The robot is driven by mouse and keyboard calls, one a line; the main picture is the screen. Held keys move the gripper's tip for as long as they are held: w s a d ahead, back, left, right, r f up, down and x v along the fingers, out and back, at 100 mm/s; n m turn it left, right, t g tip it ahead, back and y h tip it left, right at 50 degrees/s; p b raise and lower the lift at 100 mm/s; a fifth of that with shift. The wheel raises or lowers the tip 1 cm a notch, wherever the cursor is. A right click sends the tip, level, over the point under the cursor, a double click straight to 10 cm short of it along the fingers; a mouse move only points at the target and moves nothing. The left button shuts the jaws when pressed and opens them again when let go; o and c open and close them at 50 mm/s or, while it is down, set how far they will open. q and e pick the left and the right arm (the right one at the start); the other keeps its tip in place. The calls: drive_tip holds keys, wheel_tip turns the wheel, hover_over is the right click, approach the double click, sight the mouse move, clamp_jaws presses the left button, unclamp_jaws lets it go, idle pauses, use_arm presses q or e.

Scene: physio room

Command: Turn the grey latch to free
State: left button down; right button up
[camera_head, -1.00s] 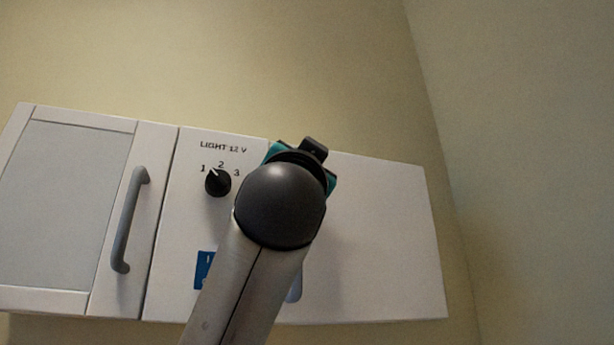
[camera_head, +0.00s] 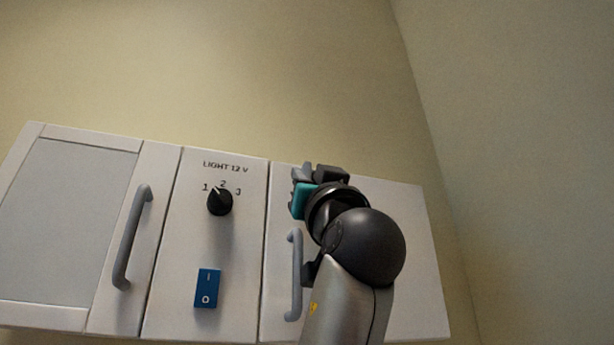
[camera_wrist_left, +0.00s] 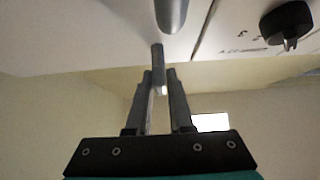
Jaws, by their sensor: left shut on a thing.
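The grey latch shows in the left wrist view as a slim grey bar (camera_wrist_left: 158,66) by the cabinet's edge, its lower part between the fingertips of my left gripper (camera_wrist_left: 159,78). The fingers are close together and shut on it. In the head view my left gripper (camera_head: 314,173) is at the upper edge of the right cabinet door (camera_head: 281,210). There I cannot clearly tell the latch from the grey fingers. My right gripper is in neither view.
The right door's grey handle (camera_head: 294,275) is just left of my arm. The middle panel has a black knob (camera_head: 219,202) and a blue switch (camera_head: 207,288). The left door has a grey handle (camera_head: 131,238). A wall (camera_head: 510,150) stands to the right.

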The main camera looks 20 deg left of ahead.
use_arm(q)
drive_tip(key=c, duration=0.8)
unclamp_jaws()
drive_tip(key=shift+c, duration=0.2)
drive_tip(key=shift+f, duration=0.1)
drive_tip(key=b+v, duration=0.5)
drive_tip(key=v, duration=1)
